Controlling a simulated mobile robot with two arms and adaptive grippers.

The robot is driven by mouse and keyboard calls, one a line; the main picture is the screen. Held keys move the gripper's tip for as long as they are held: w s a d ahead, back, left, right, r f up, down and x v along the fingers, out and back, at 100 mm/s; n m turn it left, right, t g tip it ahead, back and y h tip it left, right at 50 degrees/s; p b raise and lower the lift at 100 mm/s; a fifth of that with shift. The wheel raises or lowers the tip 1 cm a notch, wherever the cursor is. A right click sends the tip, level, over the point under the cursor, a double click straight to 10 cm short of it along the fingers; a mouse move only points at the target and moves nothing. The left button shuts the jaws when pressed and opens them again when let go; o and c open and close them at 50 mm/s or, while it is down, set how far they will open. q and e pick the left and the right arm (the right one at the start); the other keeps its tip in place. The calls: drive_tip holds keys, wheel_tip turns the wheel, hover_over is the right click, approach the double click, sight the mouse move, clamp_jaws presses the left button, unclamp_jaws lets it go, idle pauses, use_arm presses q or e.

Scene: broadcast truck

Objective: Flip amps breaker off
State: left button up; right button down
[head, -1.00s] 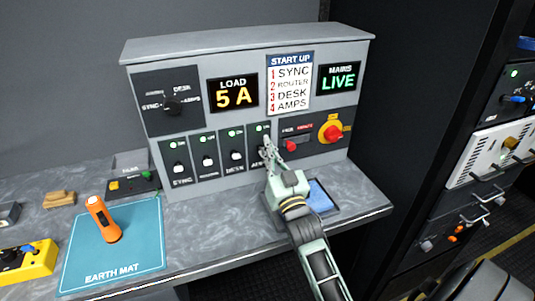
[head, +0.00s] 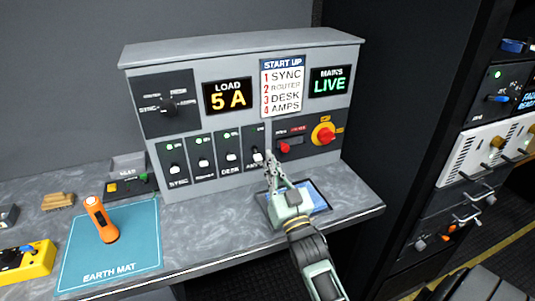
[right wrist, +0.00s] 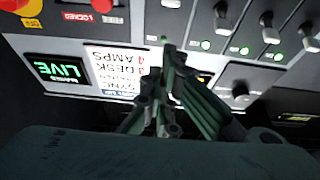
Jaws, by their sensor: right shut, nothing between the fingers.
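The AMPS breaker (head: 257,155) is the rightmost of the row of switches on the grey console's front. Its lamp shows no green, while the SYNC (head: 175,168), router (head: 204,161) and DESK (head: 231,155) breakers have green lamps lit above them. My right gripper (head: 268,161) is shut and empty, its tips just right of and below the AMPS lever; I cannot tell whether they touch it. In the right wrist view the closed fingers (right wrist: 170,52) point at the upside-down panel. My left gripper is not in view.
The console also carries a LOAD display (head: 228,95) reading 5 A, a MAINS display (head: 329,81) reading LIVE, a red knob (head: 284,148) and a red-yellow rotary switch (head: 323,134). A rack stands at right.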

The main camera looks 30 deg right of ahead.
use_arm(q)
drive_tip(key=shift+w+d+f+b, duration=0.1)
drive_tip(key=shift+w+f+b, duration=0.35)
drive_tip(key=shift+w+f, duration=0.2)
use_arm(e)
drive_tip(key=s+f, duration=0.2)
drive_tip(key=s, duration=0.1)
drive_tip(key=shift+a+f, duration=0.35)
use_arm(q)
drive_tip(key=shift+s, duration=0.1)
